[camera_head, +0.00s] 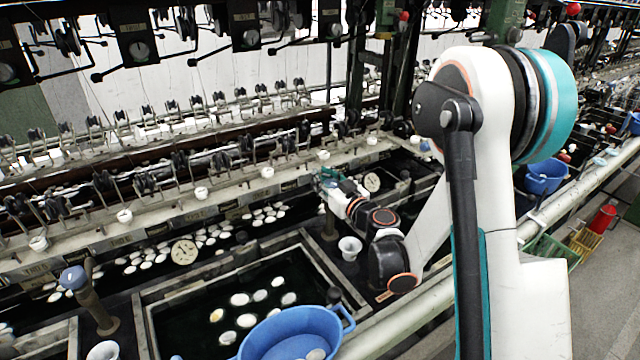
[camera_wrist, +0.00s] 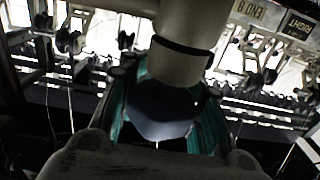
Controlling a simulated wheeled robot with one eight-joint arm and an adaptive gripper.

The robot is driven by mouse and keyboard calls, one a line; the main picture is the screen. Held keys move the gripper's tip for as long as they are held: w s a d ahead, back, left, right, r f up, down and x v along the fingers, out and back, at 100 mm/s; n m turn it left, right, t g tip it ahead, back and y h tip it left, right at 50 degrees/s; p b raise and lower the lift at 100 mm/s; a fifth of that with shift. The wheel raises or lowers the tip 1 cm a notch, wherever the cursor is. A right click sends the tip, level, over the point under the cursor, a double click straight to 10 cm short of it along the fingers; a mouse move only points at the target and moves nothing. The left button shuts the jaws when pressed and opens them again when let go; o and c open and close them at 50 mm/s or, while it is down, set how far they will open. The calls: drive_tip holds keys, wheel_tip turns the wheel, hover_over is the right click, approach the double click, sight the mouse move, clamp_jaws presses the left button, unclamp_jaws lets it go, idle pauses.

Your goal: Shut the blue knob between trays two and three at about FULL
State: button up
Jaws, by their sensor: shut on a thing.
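My gripper (camera_head: 328,180) is at the top of a post (camera_head: 329,224) beside the near basin, right of centre in the head view. In the wrist view my teal-padded fingers (camera_wrist: 163,118) are closed around a dark blue knob (camera_wrist: 160,112), one on each side. A pale grey cylinder (camera_wrist: 180,62) rises from the knob in that view. In the head view the gripper mostly hides this knob. Another blue knob (camera_head: 73,278) stands on a brown post at the far left, apart from my gripper. How far the held knob is turned cannot be read.
The near basin (camera_head: 150,318) holds white cocoons in dark water. A blue tub (camera_head: 290,335) stands at its front edge. A white cup (camera_head: 349,248) is just below my gripper. Round dials (camera_head: 184,252) sit along the trough. Reeling spindles and a ledge (camera_head: 225,195) run behind.

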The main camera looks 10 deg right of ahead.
drive_tip(key=shift+d+m+t+h+b, duration=0.25)
drive_tip(key=shift+m+h, duration=0.5)
drive_tip(key=shift+h, duration=0.4)
drive_tip(key=shift+d+m+t+h+b, duration=0.15)
drive_tip(key=shift+d+m+h+b, duration=0.1)
drive_tip(key=shift+m+h, duration=0.7)
drive_tip(key=shift+h, duration=0.4)
drive_tip(key=o, duration=0.9)
drive_tip(key=shift+c, duration=0.2)
drive_tip(key=shift+r, duration=0.1)
wheel_tip(320, 180, up, 10)
